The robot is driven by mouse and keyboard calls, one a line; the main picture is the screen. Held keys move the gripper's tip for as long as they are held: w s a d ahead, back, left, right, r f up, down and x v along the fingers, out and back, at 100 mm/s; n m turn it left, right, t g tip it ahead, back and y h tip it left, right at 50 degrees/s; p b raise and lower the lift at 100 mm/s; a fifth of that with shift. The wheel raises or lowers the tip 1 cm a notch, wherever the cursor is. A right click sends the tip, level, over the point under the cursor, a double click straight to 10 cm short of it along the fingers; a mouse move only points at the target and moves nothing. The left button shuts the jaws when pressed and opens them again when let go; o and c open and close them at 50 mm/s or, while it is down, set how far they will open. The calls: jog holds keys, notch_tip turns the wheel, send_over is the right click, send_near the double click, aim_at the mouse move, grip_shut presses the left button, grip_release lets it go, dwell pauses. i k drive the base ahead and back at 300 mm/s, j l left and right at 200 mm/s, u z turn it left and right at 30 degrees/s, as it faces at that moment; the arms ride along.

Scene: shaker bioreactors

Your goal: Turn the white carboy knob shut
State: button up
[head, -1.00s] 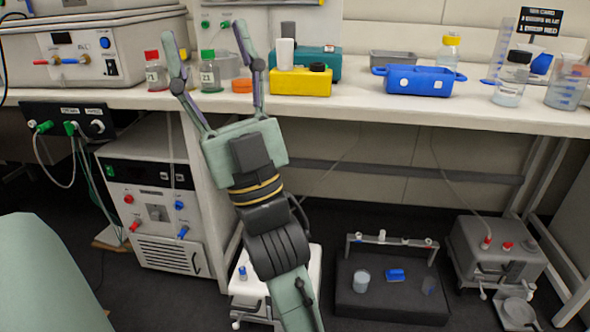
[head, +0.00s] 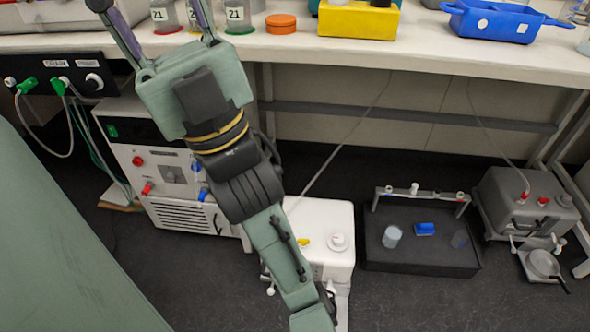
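A white box-shaped container (head: 325,218), which looks like the carboy, stands on the floor below the bench. A round white knob (head: 338,242) sits on its top, with a small yellow part (head: 303,241) beside it. I cannot tell whether the knob is open or shut. My arm crosses in front of the container's left part and hides it. My gripper (head: 158,25) is at the upper left, over the bench's front edge and far from the white knob.
A black tray (head: 420,248) and a grey device (head: 525,205) stand right of the container. The front floor is clear.

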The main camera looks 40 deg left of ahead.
aim_at(338, 238)
jog(key=j, duration=0.6)
jog(key=i+j, duration=0.1)
jog(key=j, duration=0.5)
jog(key=u, duration=0.2)
jog(key=k+l+u, duration=0.2)
jog(key=l, duration=0.2)
jog(key=l+u, duration=0.25)
jog(key=l, duration=0.15)
jog(key=k+l+u, duration=0.2)
jog(key=l, duration=0.15)
jog(key=k+l+u, duration=0.25)
jog(key=i+l, duration=0.1)
jog(key=l, duration=0.3)
jog(key=i+l, duration=0.1)
jog(key=l, duration=0.35)
jog(key=i+l, duration=0.1)
jog(key=l, duration=0.3)
jog(key=i+l, duration=0.1)
jog(key=l, duration=0.3)
